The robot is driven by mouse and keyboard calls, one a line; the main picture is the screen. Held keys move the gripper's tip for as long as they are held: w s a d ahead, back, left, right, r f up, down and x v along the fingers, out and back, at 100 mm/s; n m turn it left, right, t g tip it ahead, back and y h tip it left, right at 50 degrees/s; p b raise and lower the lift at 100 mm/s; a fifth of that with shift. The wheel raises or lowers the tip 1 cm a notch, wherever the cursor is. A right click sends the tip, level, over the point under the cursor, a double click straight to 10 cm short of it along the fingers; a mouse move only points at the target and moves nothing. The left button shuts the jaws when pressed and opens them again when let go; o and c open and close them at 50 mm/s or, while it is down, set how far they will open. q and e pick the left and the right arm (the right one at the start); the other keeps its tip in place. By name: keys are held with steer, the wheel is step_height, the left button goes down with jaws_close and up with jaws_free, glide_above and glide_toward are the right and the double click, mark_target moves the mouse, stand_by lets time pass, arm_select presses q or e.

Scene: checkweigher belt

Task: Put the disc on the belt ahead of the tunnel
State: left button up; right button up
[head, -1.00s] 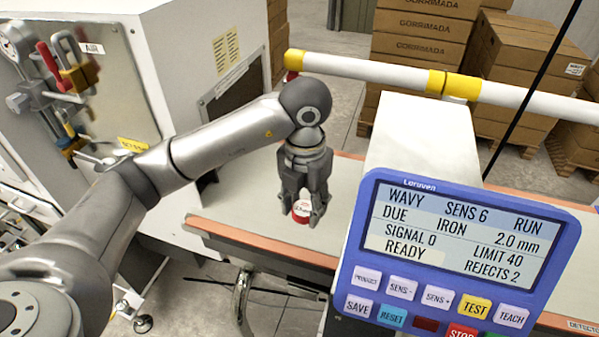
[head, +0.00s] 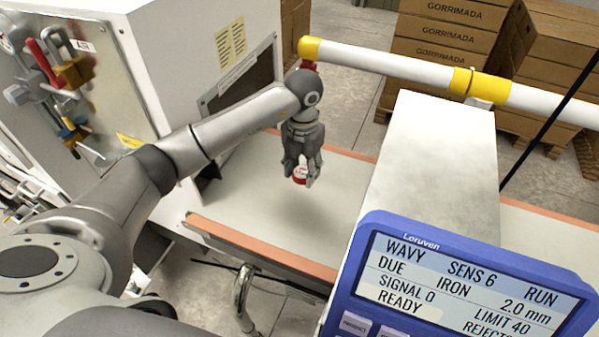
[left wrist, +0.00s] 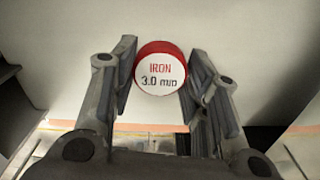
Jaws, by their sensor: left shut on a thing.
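The disc (head: 299,175) is red-edged with a white face. In the left wrist view the disc (left wrist: 160,70) reads "IRON 3.0 mm". My left gripper (head: 301,177) is shut on it, with a finger on each side in the left wrist view (left wrist: 158,85). The disc is over the pale belt (head: 262,215), left of the white tunnel housing (head: 435,150); whether it touches the belt is hard to tell. The tunnel's opening is hidden from this side. My right gripper is out of view.
A blue display unit (head: 465,285) reading "READY" stands in front of the tunnel. A white cabinet (head: 190,60) is at the left, behind my arm. A white and yellow rail (head: 400,70) runs behind the belt. Cartons (head: 440,45) are stacked beyond. The belt left of the tunnel is clear.

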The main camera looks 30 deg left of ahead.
mark_target(300, 169)
arm_select(q)
steer(key=shift+w+a+f, duration=0.35)
steer(key=shift+f, duration=0.2)
steer(key=shift+w+a+f, duration=0.35)
steer(key=shift+f, duration=0.2)
steer(key=shift+w+a+f, duration=0.1)
steer(key=shift+w+f, duration=0.05)
steer(key=shift+f, duration=0.1)
step_height(300, 169, down, 2)
steer(key=shift+f+p, duration=0.1)
steer(key=shift+p, duration=0.9)
steer(key=shift+a+f, duration=0.1)
steer(key=shift+f, duration=0.55)
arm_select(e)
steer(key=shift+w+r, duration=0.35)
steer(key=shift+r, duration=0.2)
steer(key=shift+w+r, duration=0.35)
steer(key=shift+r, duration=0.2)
arm_select(q)
steer(key=o, duration=1)
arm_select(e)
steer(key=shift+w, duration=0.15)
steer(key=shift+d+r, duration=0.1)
